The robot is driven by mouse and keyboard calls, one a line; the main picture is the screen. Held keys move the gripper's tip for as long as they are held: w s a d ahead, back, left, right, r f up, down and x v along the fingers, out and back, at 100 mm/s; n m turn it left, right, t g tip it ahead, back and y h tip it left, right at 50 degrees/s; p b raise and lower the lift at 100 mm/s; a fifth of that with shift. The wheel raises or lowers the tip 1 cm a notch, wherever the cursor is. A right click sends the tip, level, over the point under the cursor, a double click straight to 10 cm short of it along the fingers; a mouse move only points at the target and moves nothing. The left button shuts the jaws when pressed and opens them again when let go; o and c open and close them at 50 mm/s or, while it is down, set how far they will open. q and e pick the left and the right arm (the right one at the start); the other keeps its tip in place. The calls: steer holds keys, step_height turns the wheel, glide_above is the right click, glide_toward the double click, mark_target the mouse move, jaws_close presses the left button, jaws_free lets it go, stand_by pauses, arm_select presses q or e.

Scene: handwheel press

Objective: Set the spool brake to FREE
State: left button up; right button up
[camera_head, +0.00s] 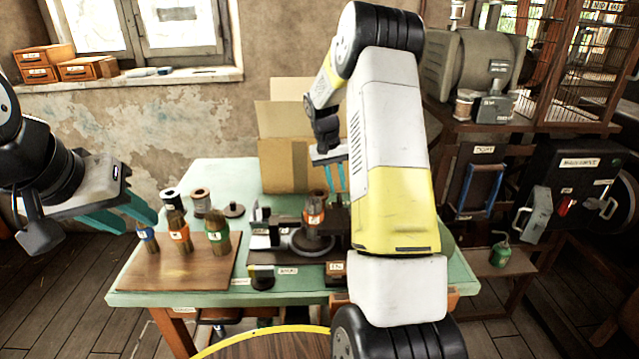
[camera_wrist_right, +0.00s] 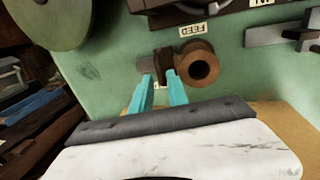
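I cannot pick out a spool brake marked FREE for certain. In the right wrist view a dark brown block (camera_wrist_right: 167,63) with a flat bar stands beside a brown ring-shaped spool or knob (camera_wrist_right: 199,64) on the green table, near a label that seems to read FEED (camera_wrist_right: 193,30). My right gripper (camera_wrist_right: 159,77) is open, its teal fingertips just at the block; contact is unclear. In the head view this right gripper (camera_head: 333,176) is above the press (camera_head: 290,240), partly hidden by my arm.
Bottle-like brushes (camera_head: 217,244) stand on a brown board (camera_head: 165,268), with spools (camera_head: 201,201) behind. A cardboard box (camera_head: 285,165) stands at the back. A dark panel with a red lever (camera_head: 566,207) and a green oil can (camera_head: 501,252) are at right.

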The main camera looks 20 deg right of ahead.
mark_target(337, 204)
steer(key=shift+s+d+f, duration=0.1)
steer(key=shift+d+f, duration=0.05)
steer(key=shift+f, duration=0.5)
steer(key=shift+d+f, duration=0.1)
steer(key=shift+f, duration=0.5)
jaws_close()
stand_by(0.5)
